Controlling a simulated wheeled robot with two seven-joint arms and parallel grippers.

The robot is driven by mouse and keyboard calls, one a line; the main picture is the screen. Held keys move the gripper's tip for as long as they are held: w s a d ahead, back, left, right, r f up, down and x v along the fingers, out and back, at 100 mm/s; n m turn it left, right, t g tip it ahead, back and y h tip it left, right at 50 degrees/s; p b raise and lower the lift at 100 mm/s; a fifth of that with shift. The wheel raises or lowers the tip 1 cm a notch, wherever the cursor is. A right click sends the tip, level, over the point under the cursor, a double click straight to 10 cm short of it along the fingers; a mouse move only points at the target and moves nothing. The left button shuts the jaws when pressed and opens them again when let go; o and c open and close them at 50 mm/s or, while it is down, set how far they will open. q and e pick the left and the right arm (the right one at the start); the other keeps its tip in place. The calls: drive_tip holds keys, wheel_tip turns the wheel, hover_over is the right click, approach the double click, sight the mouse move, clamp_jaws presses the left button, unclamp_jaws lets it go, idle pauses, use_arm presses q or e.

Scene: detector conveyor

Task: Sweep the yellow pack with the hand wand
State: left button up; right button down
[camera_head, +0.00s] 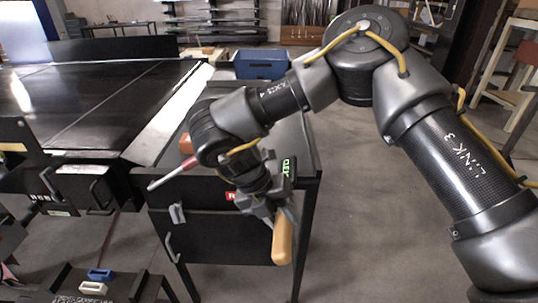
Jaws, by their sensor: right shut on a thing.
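My right gripper (268,208) comes in from the right over the front edge of the dark table. It is shut on a long ochre-yellow object (282,242) that hangs down past the table's front corner. I cannot tell whether this is the yellow pack or part of the hand wand. A thin pale stick with a red tip (170,173) shows left of my right wrist, partly hidden by it. No other yellow pack can be made out. My left gripper is not in view.
The dark table (308,150) stands beside a wide black conveyor (85,95). A blue bin (261,64) sits at the table's far end. A small orange-red object (186,143) is partly behind my wrist. Blue (100,274) and white (93,288) blocks lie front left.

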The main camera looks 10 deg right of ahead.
drive_tip(key=s+a+f+m+g+y, duration=0.1)
drive_tip(key=s+f+m+y, duration=0.55)
drive_tip(key=m, duration=0.65)
drive_tip(key=s+a+f+m+g+y, duration=0.1)
drive_tip(key=s+f+m+y, duration=0.25)
drive_tip(key=f+m, duration=0.7)
drive_tip(key=d+f+m+t+b, duration=0.3)
drive_tip(key=d+f+m+b, duration=0.5)
drive_tip(key=d+f+b, duration=0.2)
drive_tip(key=shift+s+d+f+m, duration=0.15)
drive_tip(key=shift+d+f+m, duration=0.2)
drive_tip(key=shift+d+f, duration=0.65)
